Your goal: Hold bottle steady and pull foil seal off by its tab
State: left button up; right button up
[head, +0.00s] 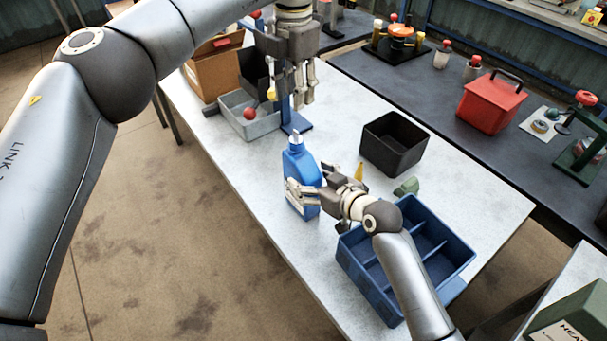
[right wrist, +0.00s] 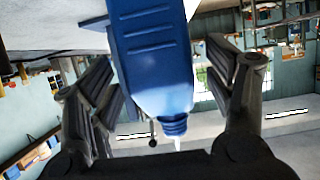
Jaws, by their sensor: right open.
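A blue bottle (head: 299,172) stands upright on the white table. Its neck carries a pale silvery foil seal (head: 295,138) on top. My right gripper (head: 305,194) is at the bottle's lower body with its fingers open on either side. In the right wrist view the bottle (right wrist: 150,60) sits between the spread fingers of the gripper (right wrist: 165,100), its ribbed side and threaded neck visible. My left gripper (head: 300,98) hangs above the table, behind and above the bottle, pointing down and clear of it.
A blue divided tray (head: 345,262) lies in front of the bottle at right. A black bin (head: 395,145) stands behind. A grey tray (head: 235,122) with a red ball-ended item is at the back left. A yellow cone (head: 359,171) and green object (head: 407,186) lie near the right gripper.

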aim_at(296, 131)
jog(key=shift+x, duration=2.35)
pick_arm(q)
jog(key=shift+c, duration=0.2)
pick_arm(e)
grip_shut()
pick_arm(q)
jog(key=shift+c, duration=0.6)
jog(key=s+d+r+n+t+y, duration=0.2)
jog(key=s+d+n+t+y, duration=0.15)
jog(key=n, duration=1.25)
jog(key=shift+h, duration=0.35)
jog(key=shift+s+x, duration=0.15)
jog(key=shift+x, duration=2.9)
jog(key=shift+s+x, duration=0.2)
jog(key=shift+x, duration=2.9)
